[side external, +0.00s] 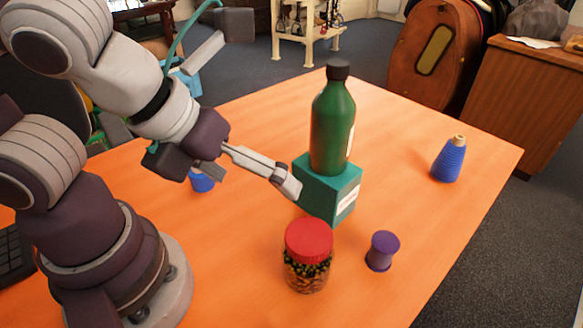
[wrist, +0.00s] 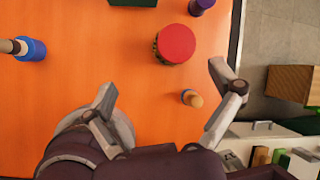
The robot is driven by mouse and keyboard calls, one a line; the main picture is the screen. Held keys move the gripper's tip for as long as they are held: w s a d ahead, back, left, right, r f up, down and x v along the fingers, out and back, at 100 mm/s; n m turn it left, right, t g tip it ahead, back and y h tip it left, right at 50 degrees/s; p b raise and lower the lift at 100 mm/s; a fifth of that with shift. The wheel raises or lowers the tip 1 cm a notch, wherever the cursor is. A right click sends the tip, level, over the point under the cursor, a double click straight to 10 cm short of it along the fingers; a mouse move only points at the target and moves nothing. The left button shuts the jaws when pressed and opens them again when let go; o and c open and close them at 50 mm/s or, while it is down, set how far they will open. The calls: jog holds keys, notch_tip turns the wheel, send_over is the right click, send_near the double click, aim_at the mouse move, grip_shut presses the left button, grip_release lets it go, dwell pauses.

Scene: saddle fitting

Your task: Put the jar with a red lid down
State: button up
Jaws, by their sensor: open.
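The jar with a red lid (side external: 308,255) stands upright on the orange table, with dark and brown contents showing through its clear side. In the wrist view its red lid (wrist: 175,43) is seen from above, beyond the fingertips. My gripper (side external: 250,180) is open and empty, above the table and behind the jar in the side view. The jar touches neither finger.
A green bottle (side external: 332,125) stands on a teal box (side external: 328,200) close to my fingertip. A purple spool (side external: 382,251) stands right of the jar. A blue cone (side external: 448,160) is far right; another blue item (side external: 202,182) is partly hidden. A small wooden-topped item (wrist: 192,98) lies near my right finger.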

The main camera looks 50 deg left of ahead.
jog(key=a+r+n, duration=0.1)
jog(key=a+n, duration=0.4)
jog(key=n, duration=1)
jog(key=a+r+n, duration=0.1)
jog(key=a+n, duration=0.4)
jog(key=n, duration=1.1)
jog(key=shift+w+a+r+n+g+y, duration=0.25)
jog(key=shift+w+r+n+g+y, duration=0.05)
jog(key=shift+w+y, duration=0.1)
